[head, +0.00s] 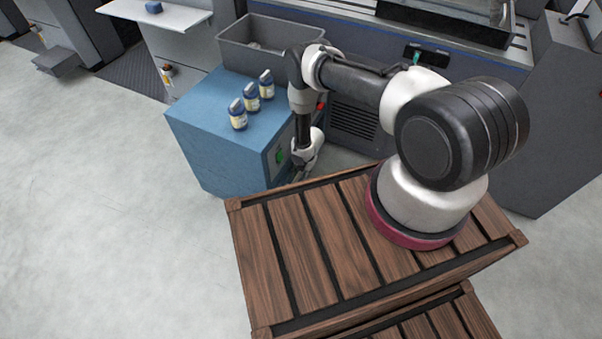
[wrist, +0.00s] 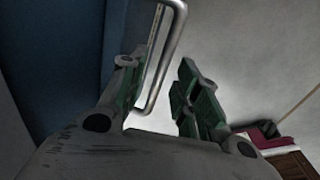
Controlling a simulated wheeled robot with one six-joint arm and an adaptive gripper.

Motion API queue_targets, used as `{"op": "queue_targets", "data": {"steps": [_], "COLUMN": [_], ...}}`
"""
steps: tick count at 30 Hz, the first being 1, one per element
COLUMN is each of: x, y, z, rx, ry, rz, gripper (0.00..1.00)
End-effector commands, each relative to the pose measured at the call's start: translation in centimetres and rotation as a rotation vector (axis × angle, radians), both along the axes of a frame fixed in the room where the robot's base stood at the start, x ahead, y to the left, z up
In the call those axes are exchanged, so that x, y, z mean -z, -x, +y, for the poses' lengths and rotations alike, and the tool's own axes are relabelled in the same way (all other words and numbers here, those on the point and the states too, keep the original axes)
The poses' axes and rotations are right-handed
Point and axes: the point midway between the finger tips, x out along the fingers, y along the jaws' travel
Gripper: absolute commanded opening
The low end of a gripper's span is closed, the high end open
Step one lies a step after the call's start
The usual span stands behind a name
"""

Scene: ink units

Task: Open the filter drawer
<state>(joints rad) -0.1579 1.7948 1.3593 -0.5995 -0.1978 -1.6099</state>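The blue cabinet (head: 215,150) stands left of my wooden base in the head view. Its right-hand face carries a green mark (head: 280,157), and my arm partly covers this face. My gripper (head: 299,172) hangs low beside that face. In the wrist view a silver bar handle (wrist: 168,50) stands out beside the blue panel (wrist: 45,60). My gripper (wrist: 160,92) is open there, with green-padded fingers. The handle's near end reaches into the gap between the fingers, close to the left one. I cannot tell whether it touches. The drawer's edges are not clear in either view.
Three small bottles (head: 252,98) and a grey bin (head: 265,43) stand on the cabinet top. A large grey machine (head: 470,85) stands behind and to the right. The pale floor (head: 100,210) left of the cabinet is clear.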

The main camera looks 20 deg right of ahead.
Motion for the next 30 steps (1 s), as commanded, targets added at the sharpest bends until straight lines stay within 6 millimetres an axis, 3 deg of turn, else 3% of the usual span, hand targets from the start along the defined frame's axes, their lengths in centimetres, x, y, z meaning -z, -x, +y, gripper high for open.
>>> {"op": "queue_targets", "data": {"steps": [2,7,20,30], "x": [0.0,0.0,0.0,0.0], "y": [0.0,0.0,0.7,5.3], "z": [0.0,0.0,-0.7,-5.3], "rx": [0.0,0.001,0.003,0.007], "ry": [0.0,0.0,0.001,0.001], "rz": [0.0,0.0,0.003,0.004], "gripper": [0.3,0.0,0.0,0.0]}}
